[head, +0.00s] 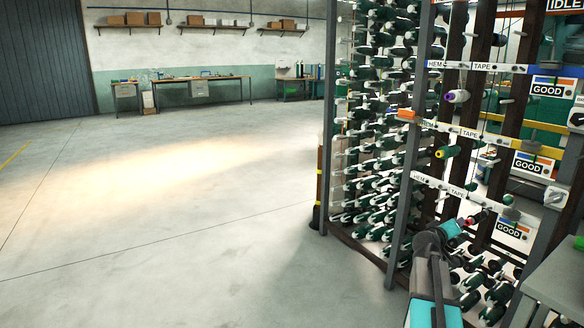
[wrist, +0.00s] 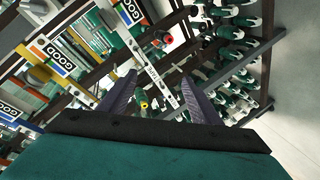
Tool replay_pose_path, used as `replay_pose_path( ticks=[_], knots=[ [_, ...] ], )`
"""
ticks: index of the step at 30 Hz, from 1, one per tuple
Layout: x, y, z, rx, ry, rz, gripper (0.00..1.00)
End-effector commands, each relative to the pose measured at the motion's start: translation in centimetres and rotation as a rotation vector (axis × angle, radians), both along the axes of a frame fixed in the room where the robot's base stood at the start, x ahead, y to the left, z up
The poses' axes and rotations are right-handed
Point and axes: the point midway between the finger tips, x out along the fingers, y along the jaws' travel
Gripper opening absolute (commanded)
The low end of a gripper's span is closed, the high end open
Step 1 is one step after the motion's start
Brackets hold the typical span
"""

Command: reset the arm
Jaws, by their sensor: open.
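My gripper shows in the wrist view (wrist: 158,78) with its two dark fingers spread apart. Nothing is held between them. Past the fingers are the creel rack and a green cone with a yellow end (wrist: 143,103), apart from the fingers as far as I can see. In the head view my teal and dark arm is at the lower right, in front of the rack, near the lowest white HEM TAPE strip (head: 444,185). The fingers are hard to make out there. A red-ended cone (wrist: 166,38) shows beyond the fingers in the wrist view.
The rack's grey post (head: 409,170) stands close beside my arm, with many green cones on pegs behind it. A grey surface (head: 560,275) is at the right edge. Open concrete floor (head: 180,220) lies to the left. Workbenches (head: 200,88) stand far back.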

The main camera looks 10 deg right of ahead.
Motion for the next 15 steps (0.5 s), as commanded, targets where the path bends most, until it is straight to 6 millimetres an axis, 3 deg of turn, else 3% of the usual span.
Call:
replay_pose_path(
  ticks=[7, 15],
  knots=[
    [3.0, 7.2, -6.4, 0.11, 0.083, 0.075, 0.58],
    [3.5, 15.2, -13.7, 0.232, 0.186, 0.129, 0.58]
  ],
)
